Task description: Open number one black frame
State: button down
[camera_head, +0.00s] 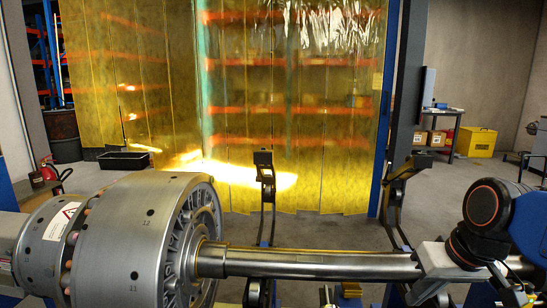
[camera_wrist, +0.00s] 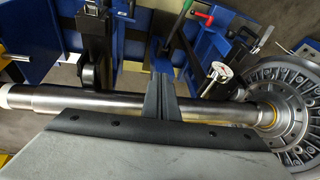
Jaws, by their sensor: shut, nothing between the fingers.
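Two black frames stand upright behind the steel shaft (camera_head: 310,264) in the head view: one near the middle (camera_head: 266,190) and one at the right (camera_head: 402,190), which leans. I see no number on either, so I cannot tell which is number one. In the wrist view a black frame (camera_wrist: 95,35) with a roller stands at the upper left, beside the shaft (camera_wrist: 100,103). My gripper (camera_wrist: 160,78) is shut and empty, its fingers together over the shaft in that view. In the head view my arm is at the right and the fingers are not clearly visible.
A large grey rotor drum (camera_head: 130,240) fills the lower left, and its bladed disc (camera_wrist: 275,110) shows at the right of the wrist view. Blue stand parts (camera_wrist: 205,55) lie beyond the shaft. A yellow strip curtain (camera_head: 290,110) hangs behind, with open floor before it.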

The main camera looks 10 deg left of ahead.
jog(key=w+a+r+m+y, duration=0.2)
jog(key=w+a+r+y, duration=0.25)
jog(key=w+a, duration=0.8)
jog(key=w+a+r+m+g+y, duration=0.15)
jog(key=w+a+r+y, duration=0.35)
jog(key=w, duration=1.5)
jog(key=w+a+r+m+y, duration=0.35)
jog(key=w+a+y, duration=0.4)
jog(key=w, duration=0.85)
jog(key=a, duration=0.3)
jog(key=a+h, duration=0.1)
jog(key=a, duration=0.3)
jog(key=w+a+n+h, duration=0.1)
jog(key=a, duration=0.2)
jog(key=shift+w+a+f, duration=0.1)
jog(key=shift+a, duration=0.4)
jog(key=shift+s+d+r, duration=0.15)
jog(key=shift+s+r, duration=0.05)
jog(key=shift+s, duration=0.35)
jog(key=shift+s+d+r, duration=0.15)
jog(key=shift+s, duration=0.35)
jog(key=shift+s+d+r, duration=0.1)
jog(key=shift+s, duration=0.7)
